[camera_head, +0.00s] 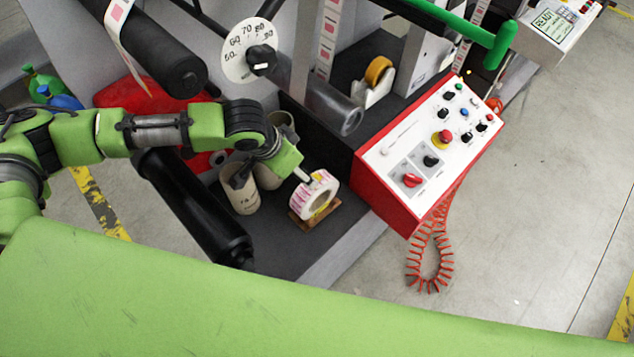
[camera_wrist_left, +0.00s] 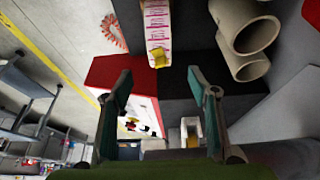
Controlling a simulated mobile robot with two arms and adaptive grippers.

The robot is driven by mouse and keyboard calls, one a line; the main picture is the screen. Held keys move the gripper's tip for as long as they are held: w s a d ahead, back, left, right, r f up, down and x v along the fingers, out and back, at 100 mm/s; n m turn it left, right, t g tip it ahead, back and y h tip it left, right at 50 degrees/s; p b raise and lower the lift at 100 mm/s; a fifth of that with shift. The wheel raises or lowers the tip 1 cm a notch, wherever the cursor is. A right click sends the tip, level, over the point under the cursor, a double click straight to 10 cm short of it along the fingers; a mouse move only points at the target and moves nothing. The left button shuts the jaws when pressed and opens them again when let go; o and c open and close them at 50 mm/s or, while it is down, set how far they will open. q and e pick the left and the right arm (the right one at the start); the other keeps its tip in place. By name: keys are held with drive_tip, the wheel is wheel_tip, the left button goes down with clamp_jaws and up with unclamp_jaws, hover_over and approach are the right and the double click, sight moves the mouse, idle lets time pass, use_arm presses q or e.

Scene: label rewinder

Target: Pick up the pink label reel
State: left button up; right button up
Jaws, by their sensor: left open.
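The pink label reel (camera_head: 306,203), a white ring with pink print and a yellow patch, stands on edge on a small brown wooden base (camera_head: 328,214) on the machine's dark deck. My left gripper (camera_head: 304,174) is just above and behind the reel's upper left side; part of it is hidden by its own arm. In the left wrist view the open fingers (camera_wrist_left: 160,88) have nothing between them. The reel (camera_wrist_left: 157,20) is ahead of them at the top edge of that view, partly cut off. My right gripper is in neither view.
Beige cardboard tubes (camera_head: 240,193) stand left of the reel, close to my gripper. A black roller (camera_head: 195,205) lies farther left. The red and white control box (camera_head: 420,150) stands to the right, with a coiled orange cable (camera_head: 430,260). A tape dispenser (camera_head: 377,80) stands behind.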

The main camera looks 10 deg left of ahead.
use_arm(q)
hover_over(315, 195)
drive_tip(key=a, duration=0.2)
drive_tip(key=f+p, duration=0.1)
drive_tip(key=f, duration=0.3)
drive_tip(key=shift+a+f, duration=0.1)
drive_tip(key=shift+a, duration=0.1)
drive_tip(key=x, duration=0.3)
drive_tip(key=shift+w+a, duration=0.15)
drive_tip(key=shift+w, duration=0.05)
drive_tip(key=shift+f+p, duration=0.15)
drive_tip(key=shift+p, duration=0.15)
drive_tip(key=shift+w+f, duration=0.15)
drive_tip(key=shift+f, duration=0.1)
drive_tip(key=p+x, duration=0.1)
drive_tip(key=x, duration=0.2)
drive_tip(key=shift+w+r+p, duration=0.1)
drive_tip(key=shift+w+p, duration=0.05)
drive_tip(key=shift+p, duration=0.2)
drive_tip(key=shift+w+d+f, duration=0.2)
drive_tip(key=shift+d+f, duration=0.05)
drive_tip(key=shift+f, duration=0.4)
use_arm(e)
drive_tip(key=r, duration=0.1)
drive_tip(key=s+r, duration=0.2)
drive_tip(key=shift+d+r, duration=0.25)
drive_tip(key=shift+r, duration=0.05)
